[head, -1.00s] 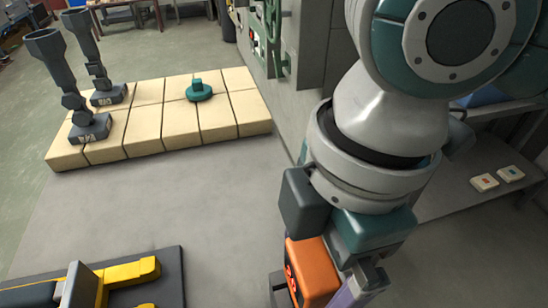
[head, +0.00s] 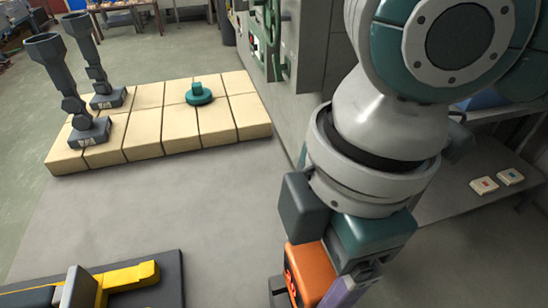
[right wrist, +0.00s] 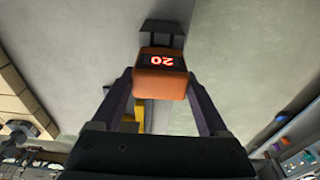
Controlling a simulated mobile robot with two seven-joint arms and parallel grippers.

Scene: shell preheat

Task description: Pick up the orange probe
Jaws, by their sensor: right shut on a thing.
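The orange probe (head: 310,268) is a boxy orange body at the bottom centre of the head view, below my right arm. In the right wrist view the orange probe (right wrist: 160,88) shows a lit red "20" on a dark display, with a dark grey part beyond it. My right gripper (right wrist: 160,80) has its two purple fingers against the probe's opposite sides and is shut on it. In the head view, one purple finger shows beside the probe; the rest is hidden by my arm. I cannot tell whether the probe touches the surface under it. My left gripper is not in view.
Cream blocks (head: 145,145) lie at the upper left, bearing two dark upright stands (head: 90,132) and a teal knob (head: 199,95). A dark mat (head: 172,285) with a yellow piece (head: 130,275) is at the lower left. Grey surface between is clear. A grey cabinet (head: 315,60) stands behind.

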